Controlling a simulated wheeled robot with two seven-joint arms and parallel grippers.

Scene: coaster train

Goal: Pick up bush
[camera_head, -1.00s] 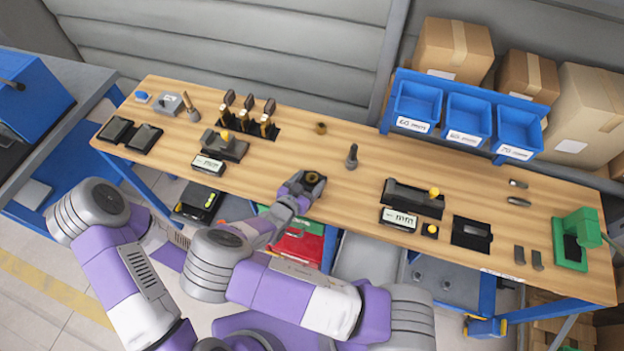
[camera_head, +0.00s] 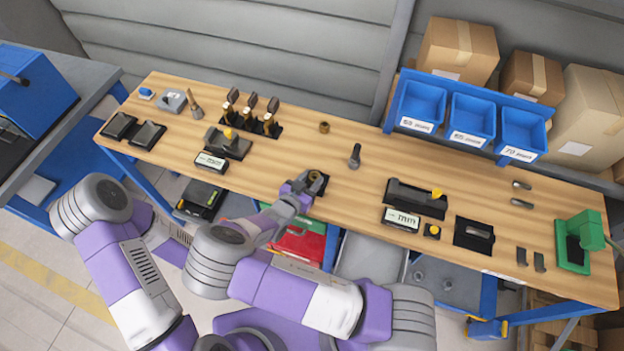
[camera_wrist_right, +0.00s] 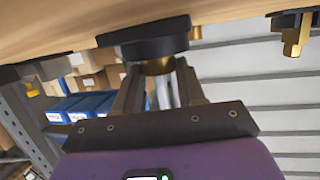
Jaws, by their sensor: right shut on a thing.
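A small bronze ring-shaped bush (camera_head: 315,176) is at the front middle of the wooden table, by a black block (camera_head: 320,187). My right gripper (camera_head: 305,183) is shut on this bush. In the right wrist view the brass-coloured bush (camera_wrist_right: 158,67) sits between the two fingers (camera_wrist_right: 160,90), close against the black block (camera_wrist_right: 150,46); I cannot tell whether they touch. A second bronze bush (camera_head: 324,127) stands alone farther back on the table. My left gripper is out of view.
A dark upright tool (camera_head: 355,156) stands right of the held bush. Black gauges with displays (camera_head: 401,219) lie to the right and left. Blue bins (camera_head: 470,115) stand at the back right, a green press (camera_head: 578,243) at the right end. The table middle is mostly clear.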

